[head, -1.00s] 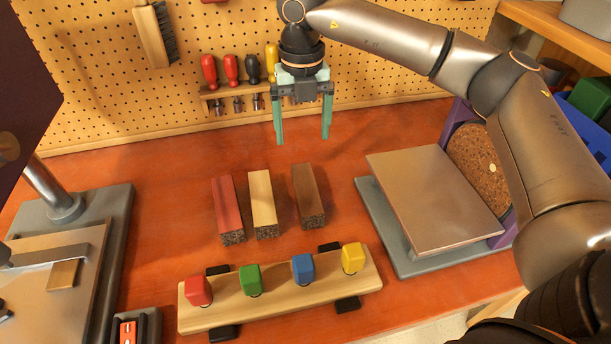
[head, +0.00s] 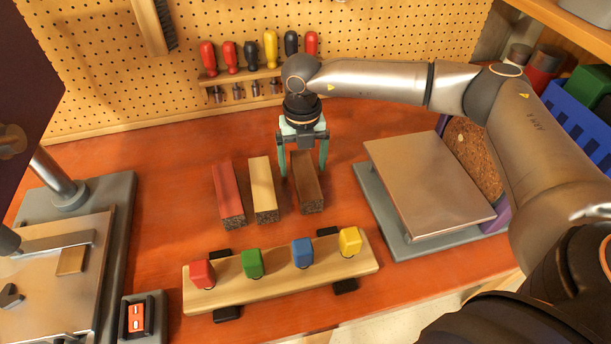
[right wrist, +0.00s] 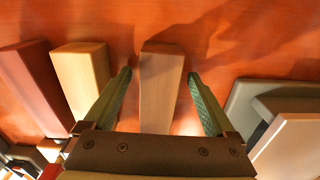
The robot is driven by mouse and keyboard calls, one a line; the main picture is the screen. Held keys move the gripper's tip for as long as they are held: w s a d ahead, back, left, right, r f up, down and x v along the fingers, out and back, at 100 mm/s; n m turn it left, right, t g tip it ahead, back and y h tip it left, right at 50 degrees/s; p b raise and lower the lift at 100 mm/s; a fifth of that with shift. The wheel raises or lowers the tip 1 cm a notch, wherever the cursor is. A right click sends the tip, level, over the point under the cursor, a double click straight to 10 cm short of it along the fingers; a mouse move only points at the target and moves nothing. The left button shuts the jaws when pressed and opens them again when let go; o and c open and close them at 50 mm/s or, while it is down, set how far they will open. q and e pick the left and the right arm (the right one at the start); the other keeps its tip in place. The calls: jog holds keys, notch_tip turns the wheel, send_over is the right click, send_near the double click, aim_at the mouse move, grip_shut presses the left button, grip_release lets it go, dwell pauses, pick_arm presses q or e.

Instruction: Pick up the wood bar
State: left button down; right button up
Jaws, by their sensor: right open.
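Three bars lie side by side on the orange-red bench: a red bar (head: 227,192), a pale wood bar (head: 263,188) and a brown wood bar (head: 308,190). My right gripper (head: 303,172) points down over the brown bar, its green fingers open. In the right wrist view the brown bar (right wrist: 160,85) lies between the fingers, with a gap on each side. The pale bar (right wrist: 82,75) and the red bar (right wrist: 35,85) lie left of the fingers there. The jaws are empty. My left gripper is not in view.
A wooden rack (head: 235,290) with red, green, blue and yellow blocks stands in front of the bars. A sander with a flat plate (head: 430,185) is at right. A machine base (head: 120,200) stands at left. Screwdrivers (head: 250,55) hang on the pegboard behind.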

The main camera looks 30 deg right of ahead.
jog(key=shift+f, duration=0.1)
grip_shut()
dwell(0.7)
